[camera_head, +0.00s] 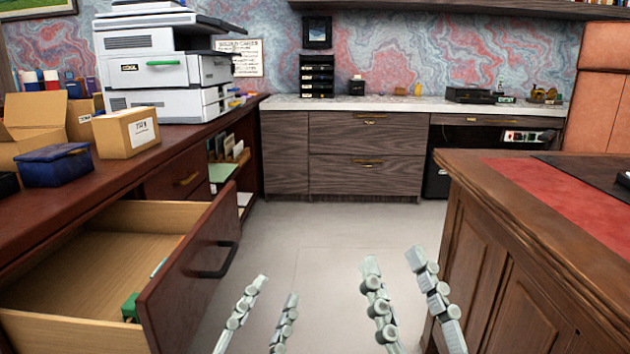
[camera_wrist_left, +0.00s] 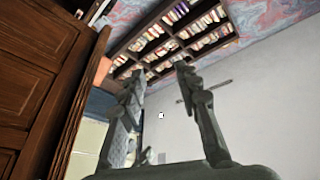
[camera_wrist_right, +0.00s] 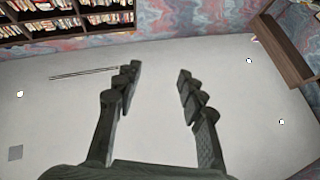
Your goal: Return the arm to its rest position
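My left gripper (camera_head: 277,285) is low in the middle of the head view, right of the open drawer front, with its two fingers apart and nothing between them. It also shows open and empty in the left wrist view (camera_wrist_left: 160,80). My right gripper (camera_head: 393,262) is to its right, near the desk on the right, with its fingers apart and empty. The right wrist view shows it open and empty too (camera_wrist_right: 160,70). Both grippers are in free air over the floor.
An open drawer (camera_head: 85,285) juts out at the left, with a green item (camera_head: 130,307) inside. A wooden desk (camera_head: 500,235) with a red top stands at the right. A printer (camera_head: 160,65) and boxes (camera_head: 126,132) are on the left counter. The floor (camera_head: 335,230) between is clear.

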